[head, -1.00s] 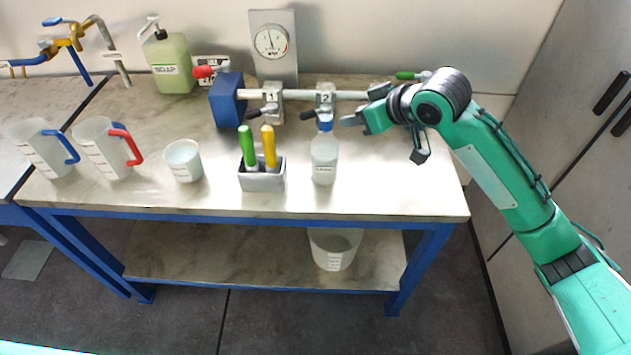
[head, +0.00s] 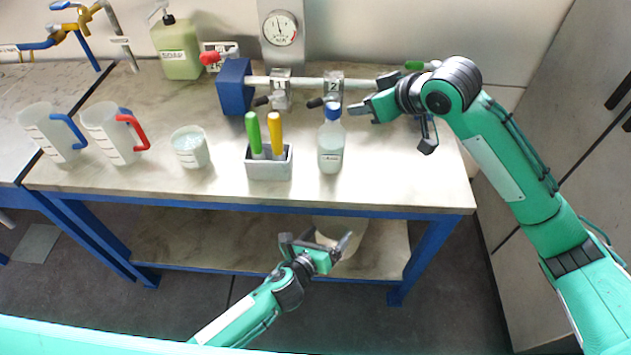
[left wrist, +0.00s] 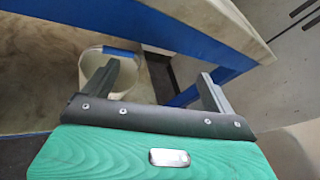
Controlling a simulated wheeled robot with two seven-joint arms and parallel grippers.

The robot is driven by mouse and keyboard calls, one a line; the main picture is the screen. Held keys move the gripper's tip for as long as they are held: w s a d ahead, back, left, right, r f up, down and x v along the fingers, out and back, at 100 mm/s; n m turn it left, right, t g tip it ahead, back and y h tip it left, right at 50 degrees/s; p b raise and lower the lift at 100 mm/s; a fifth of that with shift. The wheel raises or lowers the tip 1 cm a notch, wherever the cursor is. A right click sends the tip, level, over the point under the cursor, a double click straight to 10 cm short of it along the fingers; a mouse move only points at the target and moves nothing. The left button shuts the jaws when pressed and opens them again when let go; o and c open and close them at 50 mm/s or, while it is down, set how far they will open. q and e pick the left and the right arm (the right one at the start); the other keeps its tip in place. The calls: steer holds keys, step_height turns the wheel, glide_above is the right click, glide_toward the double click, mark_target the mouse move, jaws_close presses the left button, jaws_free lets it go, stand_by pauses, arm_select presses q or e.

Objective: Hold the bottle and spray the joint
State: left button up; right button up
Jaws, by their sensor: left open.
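The spray bottle (head: 331,148) is clear with a blue cap and stands upright on the bench. The pipe (head: 310,84) runs behind it with joint clamps labelled 1 (head: 280,88) and 2 (head: 333,86). My right gripper (head: 362,108) is to the right of the bottle's cap, apparently not touching it; whether its fingers are parted is unclear. My left gripper (head: 318,240) is open and empty, in front of the bench below the tabletop's front edge. Its two fingers also show in the left wrist view (left wrist: 160,85), with nothing between them.
A holder (head: 268,168) with green and yellow handled tools stands left of the bottle. A beaker (head: 190,147), two jugs (head: 112,135) and a green soap container (head: 177,52) are further left. A white bucket (left wrist: 92,75) sits on the lower shelf. The tabletop's front right is clear.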

arm_select(q)
steer(key=s+d+r+m+h, duration=0.15)
steer(key=d+r+m, duration=0.3)
steer(key=r, duration=0.45)
steer(key=n+t+y, duration=0.3)
steer(key=t+y, duration=0.1)
steer(key=y, duration=0.1)
glide_toward(331, 142)
step_height(331, 142, down, 3)
steer(key=shift+h, duration=0.25)
steer(key=x, duration=0.8)
steer(key=a+x, duration=0.1)
steer(key=x, duration=0.4)
steer(key=shift+w, duration=0.15)
steer(key=c, duration=1.3)
steer(key=shift+c, duration=0.2)
arm_select(e)
jaws_close()
